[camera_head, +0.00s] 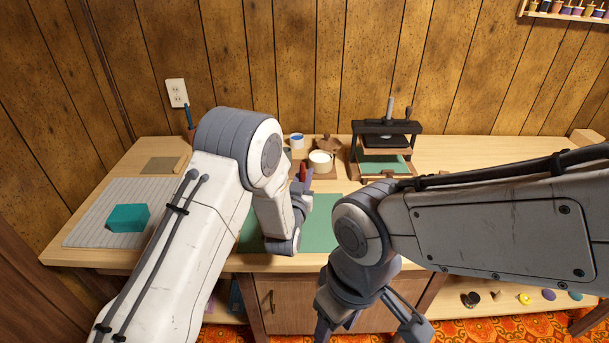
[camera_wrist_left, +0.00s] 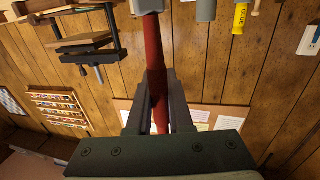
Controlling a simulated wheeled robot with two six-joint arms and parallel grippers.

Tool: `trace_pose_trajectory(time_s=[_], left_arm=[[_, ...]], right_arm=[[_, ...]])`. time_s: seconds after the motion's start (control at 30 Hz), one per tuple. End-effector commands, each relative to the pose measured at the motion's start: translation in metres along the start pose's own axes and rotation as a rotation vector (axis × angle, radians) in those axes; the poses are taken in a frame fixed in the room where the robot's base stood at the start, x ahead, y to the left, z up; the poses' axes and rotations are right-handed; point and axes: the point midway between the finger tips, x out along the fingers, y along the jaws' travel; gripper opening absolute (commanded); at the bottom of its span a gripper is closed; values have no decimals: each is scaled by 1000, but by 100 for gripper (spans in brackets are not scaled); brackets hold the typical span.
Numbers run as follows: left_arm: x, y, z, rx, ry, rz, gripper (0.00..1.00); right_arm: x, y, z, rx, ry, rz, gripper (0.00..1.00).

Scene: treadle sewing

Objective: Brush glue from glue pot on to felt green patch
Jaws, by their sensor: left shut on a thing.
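My left gripper (camera_head: 303,182) is shut on a red handle (camera_wrist_left: 155,70), which fits a glue brush. It is clear in the left wrist view and shows as a small red piece in the head view (camera_head: 303,172). A grey-white part shows at the handle's far end; bristles are not visible. A white pot (camera_head: 320,157), likely the glue pot, stands just right of and beyond this gripper. A green mat (camera_head: 322,232) lies below, partly hidden by my arms. I cannot single out a felt patch on it. My right gripper (camera_head: 370,326) is open and empty before the table's front edge.
A dark press (camera_head: 385,128) with a green sheet stands at the back right. A yellow glue bottle (camera_wrist_left: 240,17) shows in the wrist view.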

Motion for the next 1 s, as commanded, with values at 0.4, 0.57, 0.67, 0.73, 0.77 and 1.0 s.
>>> trace_pose_trajectory(time_s=[0.4,0.57,0.67,0.73,0.77,1.0], left_arm=[[0,0,6,0,0,0,0],[0,0,8,0,0,0,0],[0,0,9,0,0,0,0],[0,0,9,0,0,0,0],[0,0,8,0,0,0,0],[-1,-8,9,0,0,-2,0]], right_arm=[[6,0,0,0,0,0,55],[8,0,0,0,0,0,55],[9,1,0,0,0,0,55],[9,1,0,0,0,0,55],[8,1,0,0,0,0,55],[10,1,1,0,0,0,55]])
